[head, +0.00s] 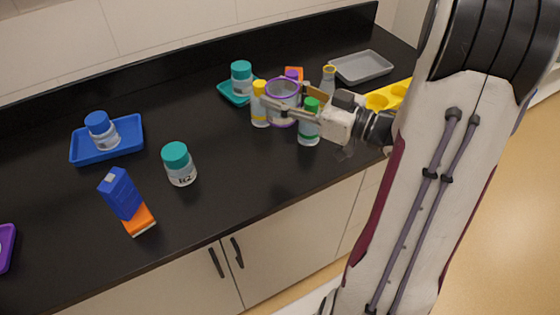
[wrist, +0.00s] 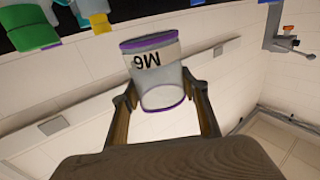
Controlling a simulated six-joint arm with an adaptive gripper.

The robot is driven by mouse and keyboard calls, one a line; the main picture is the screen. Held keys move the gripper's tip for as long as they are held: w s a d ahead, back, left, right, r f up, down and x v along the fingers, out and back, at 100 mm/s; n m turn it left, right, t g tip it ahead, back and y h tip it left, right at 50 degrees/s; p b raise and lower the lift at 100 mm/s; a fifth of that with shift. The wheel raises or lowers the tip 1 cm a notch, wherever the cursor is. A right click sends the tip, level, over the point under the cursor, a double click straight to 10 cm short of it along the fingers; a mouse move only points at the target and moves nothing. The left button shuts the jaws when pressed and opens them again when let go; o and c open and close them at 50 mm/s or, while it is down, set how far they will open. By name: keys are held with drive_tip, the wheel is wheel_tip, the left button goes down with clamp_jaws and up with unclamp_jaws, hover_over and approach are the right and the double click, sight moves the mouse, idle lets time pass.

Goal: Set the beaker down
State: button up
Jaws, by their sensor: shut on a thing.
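The beaker (head: 283,102) is a clear cup with purple rims, upright in the head view among several bottles towards the right of the black counter. It also shows upside down in the wrist view (wrist: 157,80), with a white label bearing dark characters. My gripper (head: 291,101) is shut on the beaker, with one finger on each side in the wrist view (wrist: 162,92). The beaker looks raised above the counter, but the gap beneath it is hidden in the head view. A green-capped bottle (head: 308,127) stands in front of its lower right side.
A yellow-capped bottle (head: 261,105) is close on the beaker's left. A teal-capped jar (head: 242,78) stands on a teal tray. A grey tray (head: 361,68) is behind. Another teal-capped jar (head: 180,166) stands left, with bare counter between it and the bottles.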

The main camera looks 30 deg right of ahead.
drive_tip(key=shift+s+a+f, duration=0.1)
drive_tip(key=shift+a+f, duration=0.1)
drive_tip(key=shift+a, duration=0.05)
drive_tip(key=shift+f, duration=2.3)
drive_tip(key=shift+f, duration=0.15)
drive_tip(key=shift+f, duration=2.8)
drive_tip(key=shift+f, duration=0.1)
drive_tip(key=shift+f, duration=1.95)
drive_tip(key=shift+f, duration=0.1)
drive_tip(key=o, duration=1.1)
drive_tip(key=shift+o, duration=0.2)
